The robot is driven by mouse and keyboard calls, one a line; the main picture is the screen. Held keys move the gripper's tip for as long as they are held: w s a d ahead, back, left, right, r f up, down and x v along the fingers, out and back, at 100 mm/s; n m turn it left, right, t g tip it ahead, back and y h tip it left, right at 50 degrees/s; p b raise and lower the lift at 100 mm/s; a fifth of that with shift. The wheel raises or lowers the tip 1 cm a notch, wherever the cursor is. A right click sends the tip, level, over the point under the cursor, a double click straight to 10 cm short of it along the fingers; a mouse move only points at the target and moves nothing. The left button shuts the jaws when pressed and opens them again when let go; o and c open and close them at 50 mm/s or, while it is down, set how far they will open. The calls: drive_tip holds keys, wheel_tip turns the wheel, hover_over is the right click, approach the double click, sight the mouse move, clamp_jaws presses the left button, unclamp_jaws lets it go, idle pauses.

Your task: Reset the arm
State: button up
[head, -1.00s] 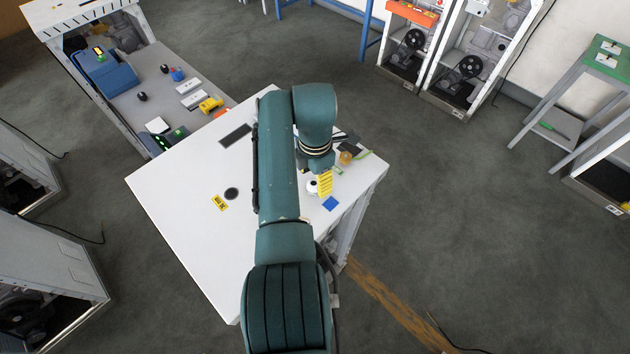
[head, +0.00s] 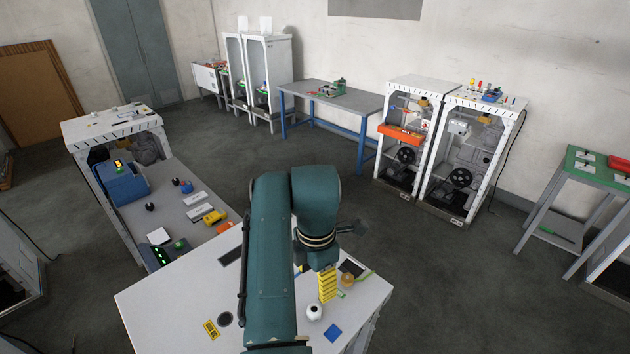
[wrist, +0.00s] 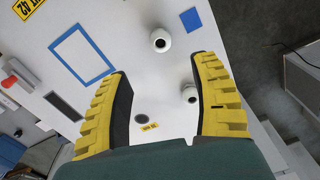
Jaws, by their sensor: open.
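My teal arm reaches out over a white table (head: 180,290) in the head view. My gripper (wrist: 162,70) has yellow ribbed fingers with black inner pads. In the wrist view they stand wide apart with nothing held between them. In the head view a yellow finger (head: 327,285) hangs down above the right part of the table. A white round thing (head: 314,312) stands close to it. The wrist view shows two white round things, one (wrist: 160,40) beyond the fingertips and one (wrist: 190,92) partly behind the right finger.
A blue square (head: 332,333), a yellow label (head: 211,330) and a dark round spot (head: 225,319) are on the table. A small orange-brown thing (head: 348,280) is near its right edge. A grey bench (head: 165,200) with several small items stands left.

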drive_tip(key=shift+m+t, duration=0.7)
drive_tip(key=shift+t, duration=0.1)
drive_tip(key=d+f+p, duration=0.1)
drive_tip(key=f, duration=0.1)
drive_tip(key=d+f+p, duration=0.1)
drive_tip(key=f, duration=0.1)
drive_tip(key=s+d+f+p, duration=0.1)
drive_tip(key=f+p, duration=0.1)
drive_tip(key=shift+d, duration=0.1)
wheel_tip(320, 180, up, 14)
drive_tip(key=d+r+m+t+p, duration=0.1)
drive_tip(key=d+m+t+p, duration=0.2)
drive_tip(key=m+t, duration=0.55)
drive_tip(key=s+r+m+t, duration=0.6)
drive_tip(key=s+r+m, duration=0.1)
drive_tip(key=r, duration=0.6)
drive_tip(key=s+r+m+t, duration=0.6)
drive_tip(key=s+r+m, duration=0.1)
drive_tip(key=r, duration=0.6)
drive_tip(key=shift+s+m, duration=0.35)
drive_tip(key=shift+s, duration=0.15)
